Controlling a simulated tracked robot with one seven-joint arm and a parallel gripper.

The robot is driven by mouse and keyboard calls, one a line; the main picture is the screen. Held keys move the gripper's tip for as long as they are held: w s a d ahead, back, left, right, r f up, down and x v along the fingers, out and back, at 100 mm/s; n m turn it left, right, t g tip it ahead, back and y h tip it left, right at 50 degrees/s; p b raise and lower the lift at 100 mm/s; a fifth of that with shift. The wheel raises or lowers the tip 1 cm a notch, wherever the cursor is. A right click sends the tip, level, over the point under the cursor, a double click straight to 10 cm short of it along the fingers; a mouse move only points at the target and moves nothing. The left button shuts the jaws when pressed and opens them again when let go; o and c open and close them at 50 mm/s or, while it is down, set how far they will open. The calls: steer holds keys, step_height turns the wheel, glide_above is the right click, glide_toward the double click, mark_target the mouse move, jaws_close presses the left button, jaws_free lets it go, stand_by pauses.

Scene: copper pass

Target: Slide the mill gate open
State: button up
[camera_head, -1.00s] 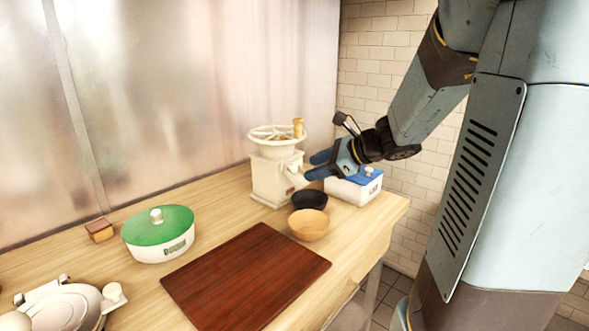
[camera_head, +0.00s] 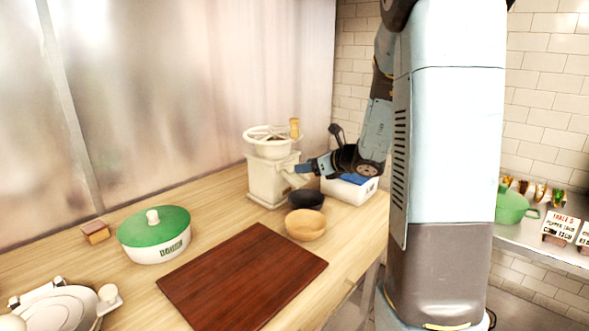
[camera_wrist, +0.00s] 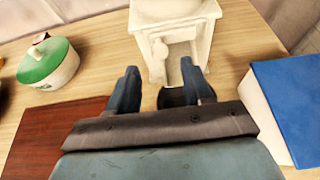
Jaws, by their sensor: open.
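The cream mill (camera_head: 270,178) stands upright on the wooden counter, with a spoked wheel and wooden handle (camera_head: 295,128) on top. In the wrist view the mill (camera_wrist: 168,12) is straight ahead, with its front opening and a small round knob (camera_wrist: 160,50) that looks like part of the gate. My gripper (camera_head: 304,168) is at the mill's front right side. In the wrist view my gripper (camera_wrist: 158,75) is open and empty, its fingers apart in front of the mill's lower front. Whether a finger touches the gate I cannot tell.
A black bowl (camera_head: 306,199) sits below my gripper, with a wooden bowl (camera_head: 306,224) beside it. A white box with a blue lid (camera_head: 350,180) stands to the right. A green-lidded dough pot (camera_head: 154,234) and a dark red board (camera_head: 240,280) lie left and in front.

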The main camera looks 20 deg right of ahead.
mark_target(292, 168)
steer(key=shift+x, duration=3.05)
steer(key=shift+c, duration=0.3)
jaws_close()
